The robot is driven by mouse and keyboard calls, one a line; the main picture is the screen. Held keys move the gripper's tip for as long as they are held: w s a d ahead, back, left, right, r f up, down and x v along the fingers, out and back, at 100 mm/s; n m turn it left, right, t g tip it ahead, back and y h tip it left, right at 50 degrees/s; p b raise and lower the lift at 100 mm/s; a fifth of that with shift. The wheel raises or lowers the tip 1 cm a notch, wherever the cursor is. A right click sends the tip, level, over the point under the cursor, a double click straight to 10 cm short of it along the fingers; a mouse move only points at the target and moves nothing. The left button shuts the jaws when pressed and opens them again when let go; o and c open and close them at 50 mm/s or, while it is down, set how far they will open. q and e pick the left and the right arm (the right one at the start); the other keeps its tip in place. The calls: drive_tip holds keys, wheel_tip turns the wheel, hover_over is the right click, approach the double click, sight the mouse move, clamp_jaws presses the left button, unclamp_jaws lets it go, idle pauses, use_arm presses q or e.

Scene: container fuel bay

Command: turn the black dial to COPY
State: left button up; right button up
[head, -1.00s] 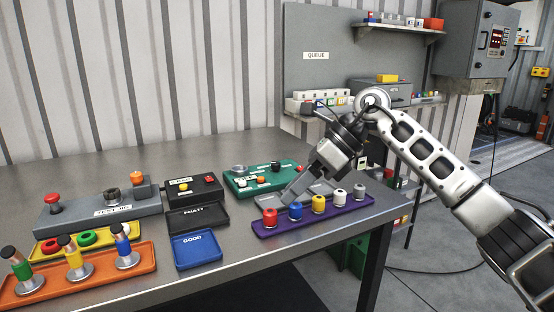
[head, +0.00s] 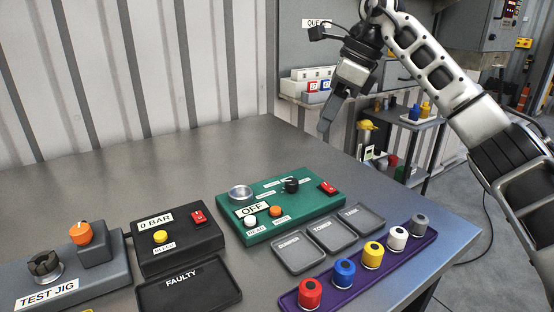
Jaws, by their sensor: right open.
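The black dial (head: 291,185) sits on the green panel (head: 318,205), near its back right, with small white labels around it that are too small to read. The panel also carries a display reading OFF (head: 251,209), a white button, an orange button, a red switch and a round metal piece. My right gripper (head: 327,122) is open and empty, pointing down above the table's back right part. It is behind and to the right of the dial, well apart from it. My left gripper is not in view.
Right of the panel are grey trays (head: 334,236) and a purple tray (head: 328,291) with several coloured knobbed pieces. Left are a black 0 BAR box (head: 178,237), a FAULTY tray (head: 188,290) and the test jig (head: 20,286). The table behind the panel (head: 210,160) is clear.

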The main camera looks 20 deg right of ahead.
approach(292, 180)
drive_tip(key=x, duration=0.8)
drive_tip(key=shift+a+f, duration=0.15)
drive_tip(key=shift+f, duration=0.1)
drive_tip(key=shift+c, duration=0.3)
drive_tip(key=c, duration=0.9)
